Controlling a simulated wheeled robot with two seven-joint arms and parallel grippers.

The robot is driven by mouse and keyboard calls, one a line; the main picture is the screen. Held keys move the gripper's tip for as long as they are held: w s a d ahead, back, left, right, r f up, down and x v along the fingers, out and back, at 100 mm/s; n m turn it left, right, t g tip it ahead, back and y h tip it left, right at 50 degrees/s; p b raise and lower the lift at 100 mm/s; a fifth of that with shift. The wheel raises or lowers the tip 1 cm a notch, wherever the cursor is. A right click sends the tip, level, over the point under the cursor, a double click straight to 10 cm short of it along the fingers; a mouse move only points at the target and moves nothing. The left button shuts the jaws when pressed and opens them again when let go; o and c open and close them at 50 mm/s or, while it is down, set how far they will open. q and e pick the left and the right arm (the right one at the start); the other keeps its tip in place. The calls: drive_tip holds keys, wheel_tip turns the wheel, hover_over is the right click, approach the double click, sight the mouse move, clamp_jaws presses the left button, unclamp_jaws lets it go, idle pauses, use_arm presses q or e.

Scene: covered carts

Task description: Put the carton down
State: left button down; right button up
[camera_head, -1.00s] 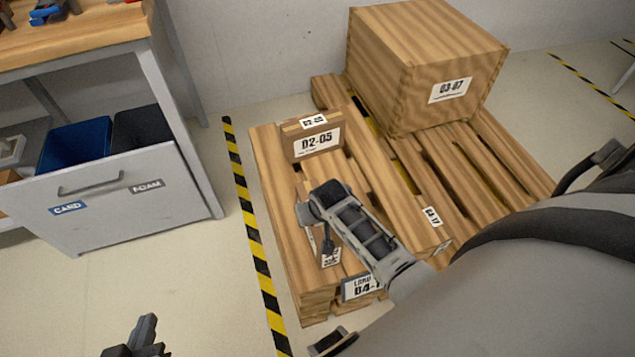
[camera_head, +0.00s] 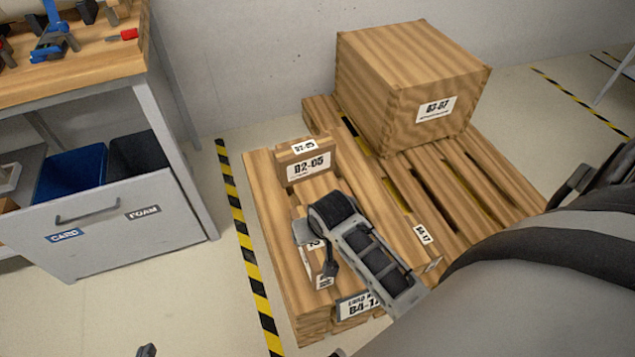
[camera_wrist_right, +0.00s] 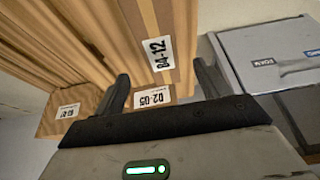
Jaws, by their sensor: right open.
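A small carton (camera_head: 323,281) with white labels sits at the left front of the wooden pallet (camera_head: 256,190). The end of my right arm hides part of it. My right gripper (camera_wrist_right: 160,85) is open, with nothing held between its fingers in the right wrist view; I cannot tell whether it touches the small carton. A second carton marked D2-05 (camera_head: 310,167) stands farther back on the pallet and also shows near the fingers in the right wrist view (camera_wrist_right: 152,97). Only a dark tip of my left gripper (camera_head: 147,350) shows at the bottom edge.
A large wooden-looking box (camera_head: 400,90) stands on the back right of the pallet. A drawer unit (camera_head: 110,220) marked CARD and FOAM, under a workbench (camera_head: 75,80), is at the left. Striped floor tape (camera_head: 240,240) runs along the pallet's left side; floor left of it is clear.

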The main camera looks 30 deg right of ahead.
drive_tip(key=shift+s+a+r, duration=0.1)
drive_tip(key=shift+s+r, duration=0.1)
drive_tip(key=shift+r, duration=0.3)
drive_tip(key=shift+s+a+r, duration=0.1)
drive_tip(key=shift+s+a, duration=0.05)
drive_tip(key=shift+s, duration=0.1)
drive_tip(key=s+a+r+n+t+y, duration=0.4)
drive_tip(key=s+a+r+t, duration=0.2)
drive_tip(key=s+a+r, duration=0.1)
drive_tip(key=a+r, duration=0.1)
drive_tip(key=a, duration=0.1)
drive_tip(key=shift+s+a+n+t+y, duration=0.25)
drive_tip(key=shift+a+n+t+y, duration=0.05)
drive_tip(key=shift+n+y, duration=0.1)
